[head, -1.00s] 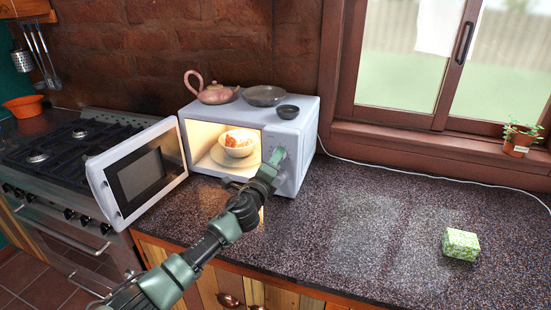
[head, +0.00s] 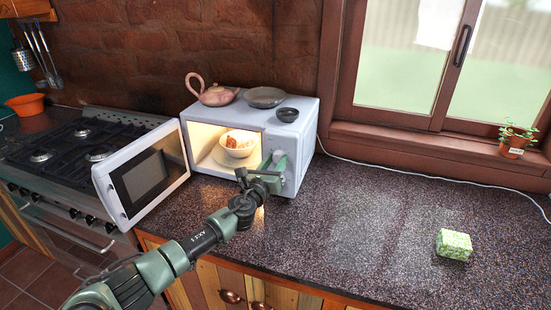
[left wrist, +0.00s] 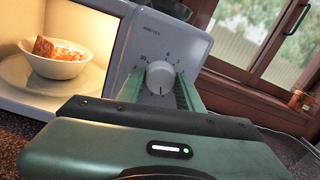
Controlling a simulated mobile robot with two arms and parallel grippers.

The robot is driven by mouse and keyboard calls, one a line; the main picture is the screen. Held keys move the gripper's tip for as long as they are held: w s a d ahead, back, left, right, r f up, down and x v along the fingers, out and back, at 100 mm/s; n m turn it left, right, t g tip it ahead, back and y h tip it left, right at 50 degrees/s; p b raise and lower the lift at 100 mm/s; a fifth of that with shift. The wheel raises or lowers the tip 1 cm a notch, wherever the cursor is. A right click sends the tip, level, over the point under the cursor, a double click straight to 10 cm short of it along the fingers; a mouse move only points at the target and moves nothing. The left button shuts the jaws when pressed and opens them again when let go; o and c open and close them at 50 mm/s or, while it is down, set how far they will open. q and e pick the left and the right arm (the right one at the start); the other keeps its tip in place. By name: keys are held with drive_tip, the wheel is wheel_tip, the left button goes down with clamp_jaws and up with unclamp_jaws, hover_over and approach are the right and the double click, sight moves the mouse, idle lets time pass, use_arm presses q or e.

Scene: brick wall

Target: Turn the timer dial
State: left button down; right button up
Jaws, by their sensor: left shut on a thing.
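The white microwave (head: 304,138) stands on the counter with its door (head: 112,190) swung open to the left. Its round white timer dial (left wrist: 160,77) shows in the left wrist view, on the panel with a printed number scale. My left gripper (left wrist: 159,90) has one finger on each side of the dial and is shut on it. In the head view this gripper (head: 275,164) is at the microwave's front panel and hides the dial. A white bowl of food (head: 238,152) sits inside the lit microwave; it also shows in the left wrist view (left wrist: 58,66). My right gripper is out of view.
A pink teapot (head: 217,95), a grey plate (head: 265,97) and a small dark bowl (head: 287,114) stand on the microwave. A gas stove (head: 70,143) is at the left. A green patterned box (head: 454,244) lies on the right counter (head: 350,230), which is otherwise mostly clear.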

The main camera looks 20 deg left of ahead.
use_arm(q)
drive_tip(key=m+p, duration=0.1)
drive_tip(key=m, duration=0.2)
drive_tip(key=m+p, duration=0.2)
drive_tip(key=m, duration=0.1)
drive_tip(key=shift+s+d+f+m+p, duration=0.1)
drive_tip(key=shift+f+m+p, duration=0.05)
drive_tip(key=shift+m+p, duration=0.15)
drive_tip(key=shift+f+m+g+p, duration=0.15)
drive_tip(key=shift+m+g+p, duration=0.15)
drive_tip(key=shift+m+p, duration=1.15)
drive_tip(key=shift+m+b, duration=0.35)
drive_tip(key=shift+m, duration=0.2)
drive_tip(key=c, duration=0.9)
unclamp_jaws()
drive_tip(key=shift+r, duration=0.2)
